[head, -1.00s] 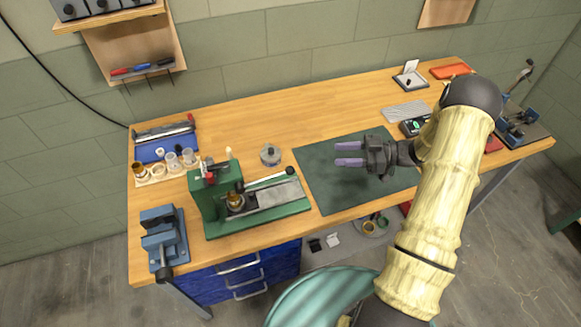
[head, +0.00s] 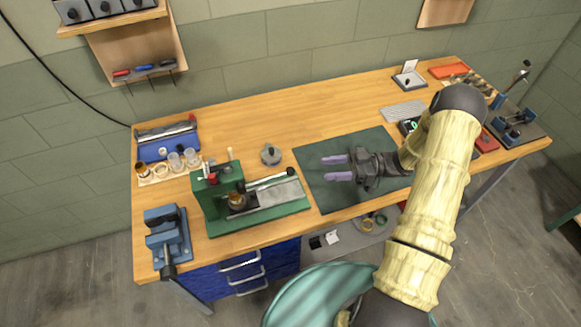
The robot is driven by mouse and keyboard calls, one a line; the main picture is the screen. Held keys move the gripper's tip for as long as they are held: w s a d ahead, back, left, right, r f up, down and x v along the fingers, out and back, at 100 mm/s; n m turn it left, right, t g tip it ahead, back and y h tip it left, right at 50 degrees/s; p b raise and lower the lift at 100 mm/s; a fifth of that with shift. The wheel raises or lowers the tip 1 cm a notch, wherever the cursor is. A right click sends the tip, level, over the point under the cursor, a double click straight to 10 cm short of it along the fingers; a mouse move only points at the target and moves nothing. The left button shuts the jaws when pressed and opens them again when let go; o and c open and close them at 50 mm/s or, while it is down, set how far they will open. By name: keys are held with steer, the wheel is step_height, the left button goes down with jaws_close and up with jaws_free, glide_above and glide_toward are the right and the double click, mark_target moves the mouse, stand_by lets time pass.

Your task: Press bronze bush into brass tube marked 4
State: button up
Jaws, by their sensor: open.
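A brass-coloured tube (head: 237,200) stands upright in the green press (head: 215,207) at the left of the bench. Any number on it is too small to read. A row of small tubes, brass and clear, stands on a light rack (head: 157,178) at the back left; the brass one (head: 143,169) is at its left end. I cannot make out which thing is the bronze bush. My gripper (head: 338,168) is open and empty above the dark green mat, its purple fingers pointing left, to the right of the press and apart from it.
A lidded pot (head: 270,155) stands behind the press. The press lever (head: 271,180) reaches toward the mat (head: 318,195). A blue vise (head: 166,238) sits at the front left. A scale (head: 408,127) and a red tray (head: 449,71) are at the right.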

mark_target(290, 170)
steer(key=a+p, duration=0.1)
steer(key=a, duration=0.2)
steer(key=a+p, duration=0.2)
steer(key=a, duration=0.2)
steer(key=a+p, duration=0.1)
steer(key=a, duration=0.3)
steer(key=shift+s+a+r+p, duration=0.15)
steer(key=shift+s+p, duration=0.1)
steer(key=shift+p, duration=0.05)
steer(key=shift+a, duration=0.35)
jaws_close()
